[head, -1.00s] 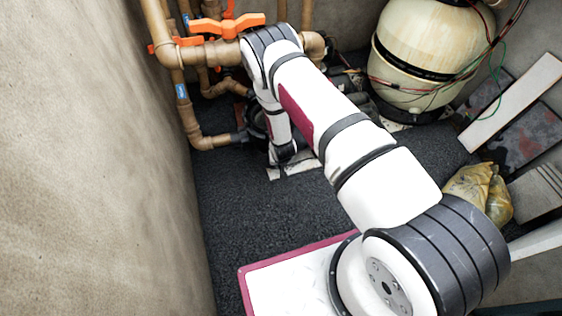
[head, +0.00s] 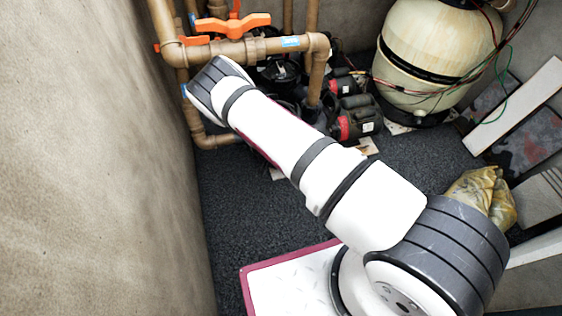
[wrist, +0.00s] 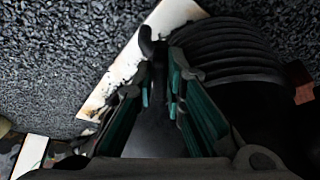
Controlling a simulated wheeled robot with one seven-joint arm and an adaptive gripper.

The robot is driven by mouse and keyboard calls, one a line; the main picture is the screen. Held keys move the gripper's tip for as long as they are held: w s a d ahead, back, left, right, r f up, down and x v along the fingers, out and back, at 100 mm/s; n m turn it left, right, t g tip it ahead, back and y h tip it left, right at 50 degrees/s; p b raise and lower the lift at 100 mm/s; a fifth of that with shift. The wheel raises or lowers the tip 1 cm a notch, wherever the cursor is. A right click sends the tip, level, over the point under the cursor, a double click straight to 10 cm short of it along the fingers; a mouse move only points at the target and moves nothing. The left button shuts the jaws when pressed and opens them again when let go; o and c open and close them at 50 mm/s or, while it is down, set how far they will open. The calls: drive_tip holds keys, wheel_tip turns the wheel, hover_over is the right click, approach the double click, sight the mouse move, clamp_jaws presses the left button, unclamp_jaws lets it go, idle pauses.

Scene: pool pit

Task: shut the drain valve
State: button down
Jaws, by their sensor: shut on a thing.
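In the wrist view my gripper (wrist: 163,95) has its green-padded fingers closed around a slim dark piece (wrist: 148,40), whose curved end sticks out past the fingertips. I cannot tell whether this piece is the drain valve's handle. A black ribbed body (wrist: 225,45) is close on the right. In the head view my gripper is hidden behind my arm. An orange valve handle (head: 232,25) lies along the top tan pipe (head: 225,50). A second orange handle (head: 190,41) is partly hidden just below and left of it.
Black pumps with red parts (head: 355,120) sit behind my arm. A large cream filter tank (head: 435,55) stands at the back right, with loose wires across it. A yellow bag (head: 480,195) and leaning boards (head: 515,105) are at the right. A concrete wall (head: 100,160) bounds the left.

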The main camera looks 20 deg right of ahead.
idle(0.5)
drive_tip(key=c, duration=1.6)
unclamp_jaws()
drive_tip(key=shift+c, duration=0.2)
